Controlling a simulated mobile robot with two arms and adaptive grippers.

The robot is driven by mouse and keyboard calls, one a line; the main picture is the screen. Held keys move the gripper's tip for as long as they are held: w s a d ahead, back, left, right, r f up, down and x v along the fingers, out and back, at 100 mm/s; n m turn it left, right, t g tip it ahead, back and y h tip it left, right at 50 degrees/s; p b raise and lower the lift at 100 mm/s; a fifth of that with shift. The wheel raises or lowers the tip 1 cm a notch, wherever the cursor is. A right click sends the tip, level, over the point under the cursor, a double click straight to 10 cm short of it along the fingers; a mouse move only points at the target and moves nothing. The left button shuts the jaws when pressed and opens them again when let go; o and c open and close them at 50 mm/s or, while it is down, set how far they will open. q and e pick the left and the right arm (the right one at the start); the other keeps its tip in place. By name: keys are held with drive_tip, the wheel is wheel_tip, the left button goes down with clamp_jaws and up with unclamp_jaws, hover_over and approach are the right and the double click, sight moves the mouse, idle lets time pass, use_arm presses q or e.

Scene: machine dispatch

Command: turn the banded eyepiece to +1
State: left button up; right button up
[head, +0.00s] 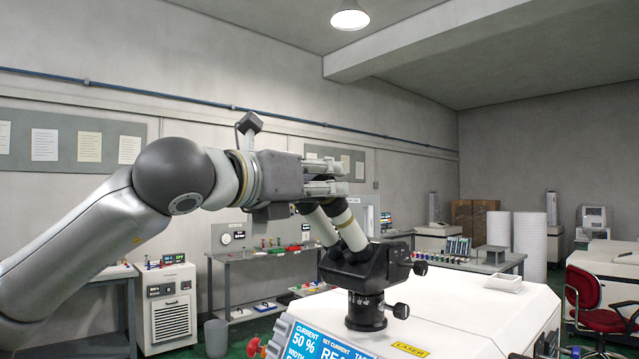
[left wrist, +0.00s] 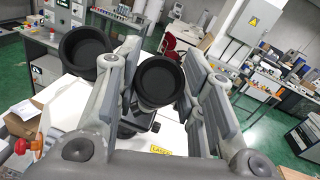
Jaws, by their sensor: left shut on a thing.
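The microscope head (head: 355,268) is black and stands on the white laser machine, with two pale eyepiece tubes tilted up to the left. The right tube, the banded eyepiece (head: 350,232), seems to carry a thin dark band. The other eyepiece (head: 321,226) is beside it on the left. My left gripper (head: 335,178) is at the top of the tubes. In the left wrist view its fingers lie on both sides of the right black eyecup (left wrist: 162,80), shut on that eyepiece; the left eyecup (left wrist: 87,50) is outside them. No dioptre marks are readable. My right gripper is not in view.
The white machine (head: 470,305) fills the lower front, with a blue display (head: 325,343) and a red knob (head: 257,347) at its left. Benches with equipment stand behind; a red chair (head: 595,300) is at the right.

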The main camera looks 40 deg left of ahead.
use_arm(q)
drive_tip(key=shift+m+h, duration=0.7)
drive_tip(key=shift+m, duration=0.1)
drive_tip(key=shift+m+h, duration=0.4)
drive_tip(key=shift+r+m+h+p, duration=0.1)
drive_tip(key=shift+m+h+p, duration=0.3)
drive_tip(key=shift+m+h, duration=1.5)
drive_tip(key=o, duration=0.7)
drive_tip(key=shift+o, duration=0.4)
drive_tip(key=shift+a, duration=0.1)
